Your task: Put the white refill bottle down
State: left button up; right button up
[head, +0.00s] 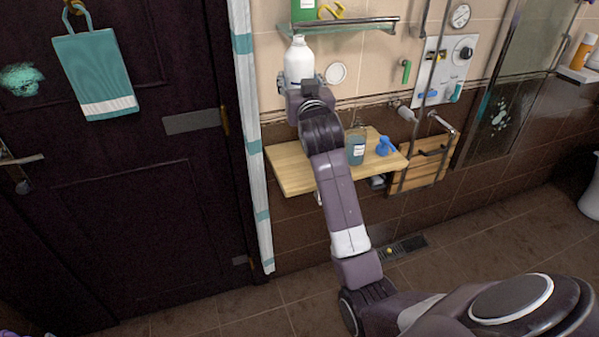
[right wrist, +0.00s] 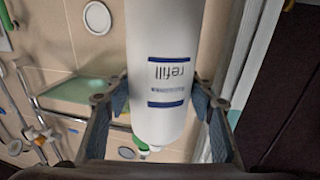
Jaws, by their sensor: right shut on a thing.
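The white refill bottle (head: 299,60) is upright in the head view, in front of the tiled wall and just below the glass shelf. My right gripper (head: 301,84) is shut on it, with the bottle above the wooden shelf. In the right wrist view the bottle (right wrist: 165,60) fills the middle, its "refill" label upside down, between the two fingers of the gripper (right wrist: 163,103). The lower part of the bottle is partly hidden by the gripper in the head view. My left gripper is not in view.
The wooden shelf (head: 288,174) has bare room at its left and holds a teal bottle (head: 356,150) and a blue object (head: 384,146). The glass shelf (head: 345,25) above carries a green bottle (head: 303,10).

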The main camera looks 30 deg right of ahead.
jog(key=shift+d+f, duration=0.15)
jog(key=shift+f, duration=0.1)
notch_tip(320, 180, down, 19)
jog(key=shift+r, duration=0.1)
jog(key=shift+f+b, duration=0.2)
jog(key=shift+b, duration=0.15)
jog(key=o, duration=1.6)
jog(key=shift+r, duration=0.15)
